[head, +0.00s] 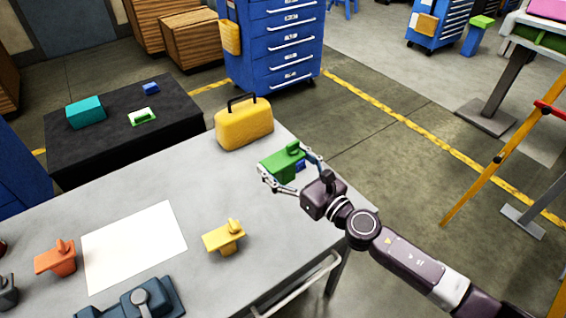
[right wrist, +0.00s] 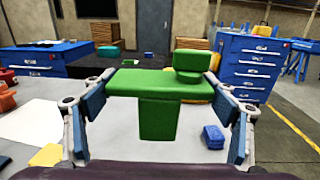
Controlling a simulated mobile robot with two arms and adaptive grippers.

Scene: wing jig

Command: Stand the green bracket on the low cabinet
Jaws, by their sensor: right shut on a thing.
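The green bracket (head: 279,163) is between the fingers of my right gripper (head: 290,172) at the table's far right part. In the right wrist view the green bracket (right wrist: 160,90) has a flat plate, a block hanging below it and a knob on top at the right. The blue finger pads of my right gripper (right wrist: 160,105) close on it from both sides. It looks upright; its clearance above the table is hard to tell. The low cabinet (head: 80,155) is black and stands beyond the table at the left. My left gripper is not in view.
On the cabinet top are a teal box (head: 86,112), a small blue block (head: 151,88) and a green-edged white piece (head: 142,117). A yellow case (head: 244,124) stands on the table (head: 185,210) at its far edge. A yellow bracket (head: 224,238) and a blue block (right wrist: 213,136) are nearby.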

